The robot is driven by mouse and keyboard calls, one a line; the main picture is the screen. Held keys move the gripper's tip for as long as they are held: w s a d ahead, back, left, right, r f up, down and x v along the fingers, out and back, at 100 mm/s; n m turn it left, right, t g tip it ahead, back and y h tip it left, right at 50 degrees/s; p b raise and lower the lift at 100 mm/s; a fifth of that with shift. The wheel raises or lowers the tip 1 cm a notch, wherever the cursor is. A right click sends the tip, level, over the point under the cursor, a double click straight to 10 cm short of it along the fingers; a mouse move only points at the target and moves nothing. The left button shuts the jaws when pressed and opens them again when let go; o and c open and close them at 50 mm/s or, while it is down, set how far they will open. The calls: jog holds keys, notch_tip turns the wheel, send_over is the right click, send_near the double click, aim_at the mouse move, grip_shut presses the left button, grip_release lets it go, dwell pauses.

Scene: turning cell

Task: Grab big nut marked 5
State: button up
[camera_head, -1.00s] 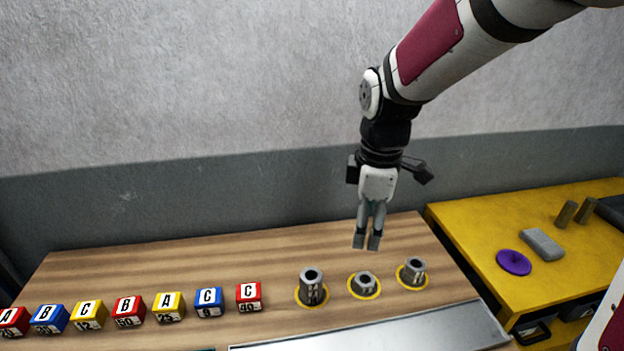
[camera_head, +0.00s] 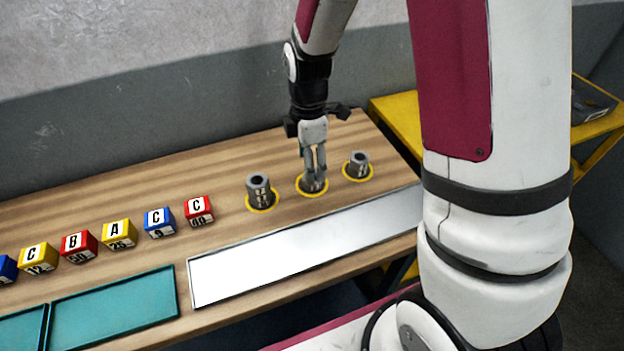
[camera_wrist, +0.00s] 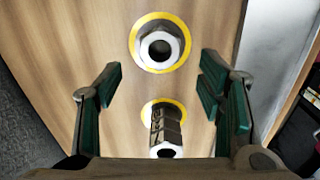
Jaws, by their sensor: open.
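Three grey hex nuts stand in yellow rings on the wooden table: a tall left nut (camera_head: 259,188), a middle nut (camera_head: 313,187) and a right nut (camera_head: 358,163). I cannot read a clear 5 on any of them. My gripper (camera_head: 316,176) points down at the middle nut, its fingers partly covering it in the head view. In the wrist view the fingers (camera_wrist: 160,78) are spread with nothing between them in grip. One nut (camera_wrist: 160,46) lies ahead, seen from above; a taller one with dark marked sides (camera_wrist: 165,132) shows nearer the palm.
Lettered cubes (camera_head: 119,235) stand in a row left of the nuts. A pale metal tray (camera_head: 290,262) and a teal tray (camera_head: 115,308) lie along the front. A yellow table (camera_head: 395,112) stands behind right. My own arm blocks the right side.

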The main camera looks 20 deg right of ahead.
jog(key=shift+d+f+p, duration=0.1)
jog(key=shift+f+p, duration=0.2)
jog(key=shift+f, duration=2.3)
jog(key=c, duration=1.4)
